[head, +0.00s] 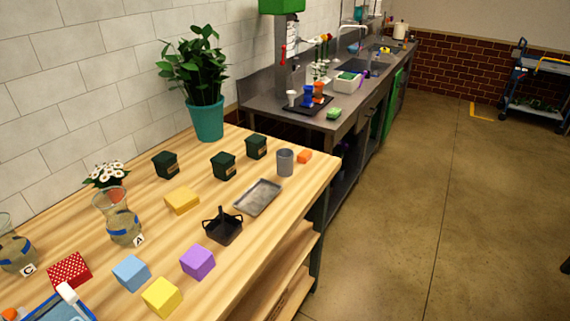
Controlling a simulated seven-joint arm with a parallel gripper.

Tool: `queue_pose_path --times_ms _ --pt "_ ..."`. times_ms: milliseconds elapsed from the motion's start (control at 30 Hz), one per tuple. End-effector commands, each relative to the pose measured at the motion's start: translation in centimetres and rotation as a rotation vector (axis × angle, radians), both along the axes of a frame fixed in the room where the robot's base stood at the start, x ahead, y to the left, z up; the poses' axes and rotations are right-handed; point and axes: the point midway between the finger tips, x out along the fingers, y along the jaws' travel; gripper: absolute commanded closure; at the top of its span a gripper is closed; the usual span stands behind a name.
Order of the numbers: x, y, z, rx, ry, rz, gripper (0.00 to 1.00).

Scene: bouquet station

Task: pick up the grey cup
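The grey cup (285,162) stands upright on the wooden table, near its far right end. It looks like a plain grey cylinder with an open top. My gripper does not show in the head view.
The wooden table (150,205) also holds dark pots, a black caddy (222,226), purple (197,262), blue (131,272) and yellow (162,297) blocks, a glass vase (118,217) and a teal-potted plant (207,118). A grey counter with a sink stands behind. Open floor lies right.

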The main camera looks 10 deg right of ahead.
Motion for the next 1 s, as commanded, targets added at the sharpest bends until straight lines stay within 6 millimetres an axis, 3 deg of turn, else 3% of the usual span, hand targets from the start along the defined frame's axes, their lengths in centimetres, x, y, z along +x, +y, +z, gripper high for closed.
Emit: queue_pose_path --times_ms 200,733,1000 --pt "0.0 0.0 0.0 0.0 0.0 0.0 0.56" --pt "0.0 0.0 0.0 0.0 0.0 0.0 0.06" --pt "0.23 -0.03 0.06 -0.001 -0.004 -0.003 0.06"
